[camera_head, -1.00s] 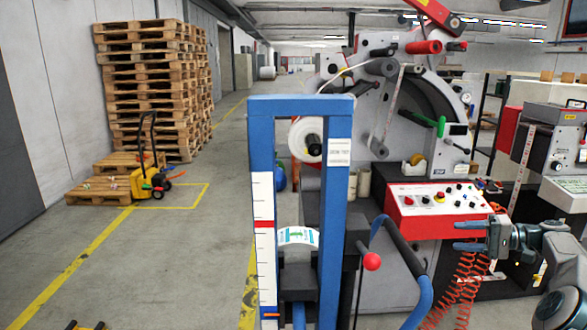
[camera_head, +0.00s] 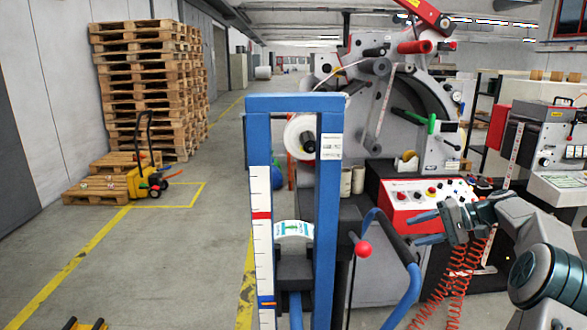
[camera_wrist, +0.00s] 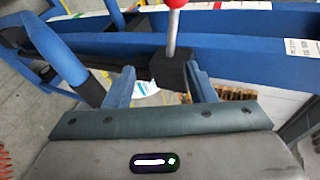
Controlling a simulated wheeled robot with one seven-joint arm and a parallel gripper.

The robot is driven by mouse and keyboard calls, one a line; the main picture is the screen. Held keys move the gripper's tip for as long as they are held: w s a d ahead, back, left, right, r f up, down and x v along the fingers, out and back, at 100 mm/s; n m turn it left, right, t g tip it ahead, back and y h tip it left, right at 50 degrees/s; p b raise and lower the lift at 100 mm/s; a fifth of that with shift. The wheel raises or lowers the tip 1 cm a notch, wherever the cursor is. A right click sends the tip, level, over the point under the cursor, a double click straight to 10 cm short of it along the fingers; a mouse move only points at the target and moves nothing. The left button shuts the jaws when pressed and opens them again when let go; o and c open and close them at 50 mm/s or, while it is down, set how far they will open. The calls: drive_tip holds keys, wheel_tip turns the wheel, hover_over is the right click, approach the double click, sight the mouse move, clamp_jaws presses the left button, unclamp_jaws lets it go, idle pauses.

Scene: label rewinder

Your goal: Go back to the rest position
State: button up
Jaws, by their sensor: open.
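My gripper (camera_head: 420,228) is at the right in the head view, its two blue fingers apart and pointing left. It is empty and in the air, in front of the machine's red control panel (camera_head: 402,200). In the wrist view my open gripper (camera_wrist: 160,87) shows both fingertips, with a black block and a red-knobbed lever (camera_wrist: 172,35) beyond them. The same red knob (camera_head: 363,249) shows in the head view on the blue lift frame (camera_head: 330,195), left of my gripper. I cannot tell the exact gap between fingers and lever.
The lift's blue curved handle (camera_head: 408,290) stands just below and left of my gripper. Orange coiled hoses (camera_head: 462,275) hang below it. The label rewinder (camera_head: 375,110) stands behind. Stacked pallets (camera_head: 150,90) and a yellow pallet truck (camera_head: 140,183) are far left. Floor left of the lift is mostly clear.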

sight(369, 250)
drive_tip(key=s+a+h, duration=0.1)
drive_tip(key=a, duration=0.2)
drive_tip(key=s+a+g+h, duration=0.1)
drive_tip(key=s+a, duration=0.1)
drive_tip(key=a, duration=0.2)
drive_tip(key=s+a+r+g+h, duration=0.1)
drive_tip(key=s+a, duration=0.1)
drive_tip(key=a, duration=0.2)
drive_tip(key=shift+a+r+h, duration=0.1)
drive_tip(key=shift+a+h, duration=0.1)
drive_tip(key=shift+h, duration=0.2)
drive_tip(key=s+a+f+n+h, duration=0.1)
drive_tip(key=s+a+h, duration=0.3)
drive_tip(key=s, duration=0.7)
drive_tip(key=s+a+f+n+h, duration=0.1)
drive_tip(key=s+a+h, duration=0.25)
drive_tip(key=s, duration=0.75)
drive_tip(key=s+f+n+t+h, duration=0.15)
drive_tip(key=s+f, duration=0.25)
drive_tip(key=s, duration=0.5)
drive_tip(key=b+x, duration=0.6)
drive_tip(key=shift+f+m, duration=0.35)
drive_tip(key=shift+s+d, duration=0.1)
drive_tip(key=shift+s, duration=0.05)
